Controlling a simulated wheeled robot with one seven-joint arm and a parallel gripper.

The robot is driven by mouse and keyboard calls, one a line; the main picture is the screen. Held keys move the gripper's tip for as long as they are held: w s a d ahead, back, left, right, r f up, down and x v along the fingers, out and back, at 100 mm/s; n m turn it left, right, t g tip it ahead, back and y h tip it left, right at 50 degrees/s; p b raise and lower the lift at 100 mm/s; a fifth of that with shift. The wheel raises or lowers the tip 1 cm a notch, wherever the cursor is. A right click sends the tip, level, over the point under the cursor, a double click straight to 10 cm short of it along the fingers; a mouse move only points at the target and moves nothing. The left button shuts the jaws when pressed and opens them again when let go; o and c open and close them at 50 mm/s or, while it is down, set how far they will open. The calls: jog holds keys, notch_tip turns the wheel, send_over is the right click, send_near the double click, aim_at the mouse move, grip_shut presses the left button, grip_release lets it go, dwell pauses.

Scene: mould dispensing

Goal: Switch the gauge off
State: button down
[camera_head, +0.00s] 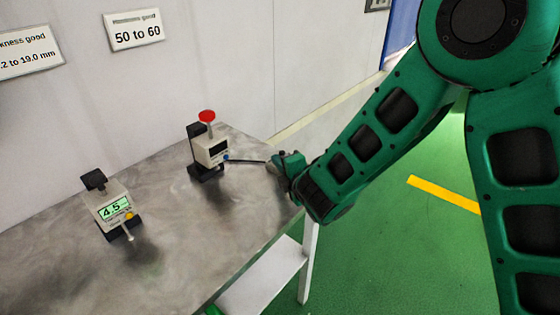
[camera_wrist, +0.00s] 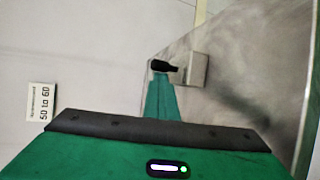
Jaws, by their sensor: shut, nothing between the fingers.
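A pale box-shaped gauge (camera_head: 209,149) with a red round top (camera_head: 207,116) stands on a black base near the table's right edge. Its display (camera_head: 217,149) is dark. A blue button (camera_head: 226,157) shows on its right front. My gripper (camera_head: 231,159) is shut and empty, its thin dark fingers reaching from the right to this button; whether they touch it is unclear. In the wrist view the black fingertips (camera_wrist: 165,67) overlap the side of the pale box (camera_wrist: 197,68). A second gauge (camera_head: 111,207) at the left has a lit green display reading 45 and a yellow button.
The grey table (camera_head: 60,265) is bare around the two devices. A wall sign (camera_head: 138,30) reads "50 to 60"; another sign (camera_head: 28,51) at the left mentions 19.0 mm. Green floor (camera_head: 400,250) lies to the right.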

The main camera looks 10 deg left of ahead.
jog(key=shift+w+d+f, duration=0.15)
jog(key=shift+d+f, duration=0.05)
jog(key=shift+d, duration=0.2)
jog(key=a, duration=0.1)
jog(key=s+a, duration=0.1)
jog(key=a, duration=0.1)
jog(key=a+r, duration=0.1)
jog(key=shift+s+a, duration=0.15)
jog(key=shift+s, duration=0.05)
jog(key=s+d, duration=0.1)
jog(key=s, duration=0.1)
jog(key=s+d+f, duration=0.1)
jog(key=s, duration=0.1)
jog(key=s+d+f, duration=0.1)
jog(key=s+d, duration=0.1)
jog(key=shift+s+d+f, duration=0.3)
jog(key=shift+s+d, duration=0.4)
jog(key=shift+s, duration=0.2)
